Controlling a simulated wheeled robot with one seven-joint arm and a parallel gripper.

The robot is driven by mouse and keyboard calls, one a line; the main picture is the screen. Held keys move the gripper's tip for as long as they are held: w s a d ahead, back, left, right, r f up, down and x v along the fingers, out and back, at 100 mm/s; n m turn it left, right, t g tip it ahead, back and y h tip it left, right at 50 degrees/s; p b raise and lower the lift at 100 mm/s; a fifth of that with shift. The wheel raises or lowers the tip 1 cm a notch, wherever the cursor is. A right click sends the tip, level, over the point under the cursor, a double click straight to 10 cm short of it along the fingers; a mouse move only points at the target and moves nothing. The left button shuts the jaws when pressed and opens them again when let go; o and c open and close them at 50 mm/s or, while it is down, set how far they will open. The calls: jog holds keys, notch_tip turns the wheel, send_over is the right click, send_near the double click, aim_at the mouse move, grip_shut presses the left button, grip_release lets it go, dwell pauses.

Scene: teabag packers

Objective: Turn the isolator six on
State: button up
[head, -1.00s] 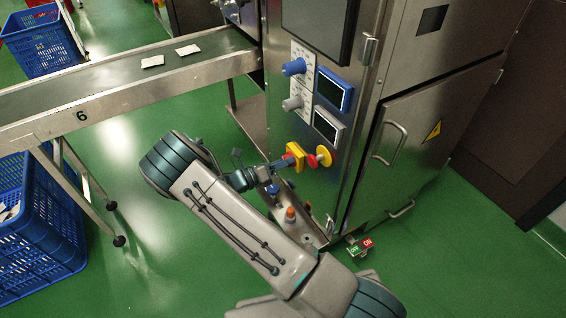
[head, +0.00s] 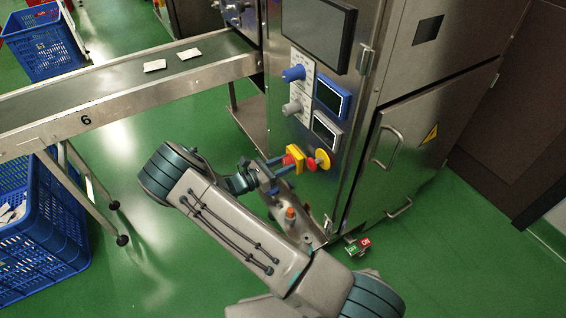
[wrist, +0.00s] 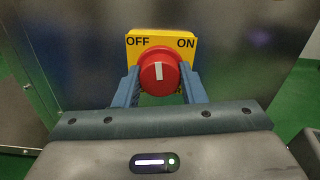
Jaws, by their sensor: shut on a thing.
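The isolator is a yellow plate (head: 299,153) with a red rotary knob (head: 288,160) on the front of the steel machine. In the wrist view the plate (wrist: 137,52) reads OFF at left and ON at right. The knob (wrist: 158,76) has a white mark that stands roughly upright, between the two words. My gripper (wrist: 159,84) is shut on the knob, with one blue finger on each side. In the head view my gripper (head: 277,166) reaches the knob from the left. The number 6 (head: 86,120) is on the conveyor's side.
A red and yellow stop button (head: 318,160) sits just right of the isolator. Blue and grey knobs (head: 293,74) and small screens are above. The conveyor (head: 120,88) carries two packets. Blue crates (head: 45,225) stand at left.

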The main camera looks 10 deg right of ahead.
jog(key=m, duration=0.5)
jog(key=shift+m+p, duration=0.3)
jog(key=shift+p, duration=0.05)
jog(key=m, duration=0.4)
jog(key=shift+m, duration=0.4)
jog(key=o, duration=1)
jog(key=shift+a, duration=0.1)
jog(key=p+v, duration=0.3)
jog(key=v, duration=1)
jog(key=shift+s+a, duration=0.2)
jog(key=shift+a, duration=0.1)
